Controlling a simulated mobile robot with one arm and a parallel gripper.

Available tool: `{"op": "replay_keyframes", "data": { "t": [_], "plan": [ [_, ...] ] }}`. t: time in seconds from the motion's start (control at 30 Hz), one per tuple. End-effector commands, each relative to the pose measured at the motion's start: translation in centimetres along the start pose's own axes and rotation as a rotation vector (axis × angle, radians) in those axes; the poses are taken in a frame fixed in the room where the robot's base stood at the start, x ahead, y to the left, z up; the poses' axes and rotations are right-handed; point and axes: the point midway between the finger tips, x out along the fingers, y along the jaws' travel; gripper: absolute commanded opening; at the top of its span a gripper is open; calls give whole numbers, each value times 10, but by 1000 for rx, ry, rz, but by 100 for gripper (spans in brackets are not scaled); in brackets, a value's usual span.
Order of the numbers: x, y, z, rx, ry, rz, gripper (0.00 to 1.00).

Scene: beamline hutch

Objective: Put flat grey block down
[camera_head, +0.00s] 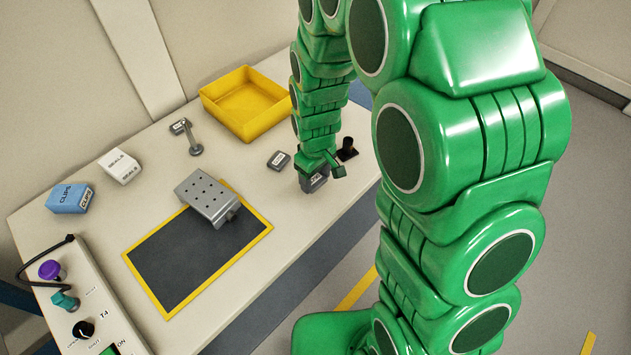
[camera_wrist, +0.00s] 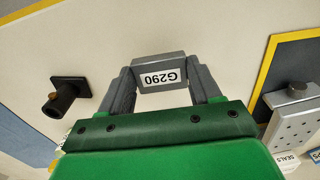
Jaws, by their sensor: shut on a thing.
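A flat grey block (camera_wrist: 158,66) with a white label reading G290, upside down in the wrist view, sits between the two grey fingers of my gripper (camera_wrist: 160,84). The fingers are shut on its sides. In the head view my gripper (camera_head: 322,166) is low over the right part of the bench, and the held block (camera_head: 316,184) shows partly beneath it. Whether the block's underside touches the bench top (camera_head: 262,188) I cannot tell.
A black peg (camera_head: 347,149) stands close to the right of my gripper. Another grey labelled block (camera_head: 279,160) lies just left. A yellow tray (camera_head: 244,128) is behind. A perforated metal plate (camera_head: 207,196) rests on the yellow-edged dark mat (camera_head: 185,262). Boxes stand farther left.

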Motion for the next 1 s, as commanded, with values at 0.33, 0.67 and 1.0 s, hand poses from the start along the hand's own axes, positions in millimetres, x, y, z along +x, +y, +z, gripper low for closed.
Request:
{"op": "replay_keyframes", "data": {
  "t": [0.33,0.67,1.0],
  "plan": [
    [-52,0,0,-1,2,2,30],
    [-71,12,-34,6,-1,6,30],
    [-82,30,-108,10,-5,13,30]
  ]
}}
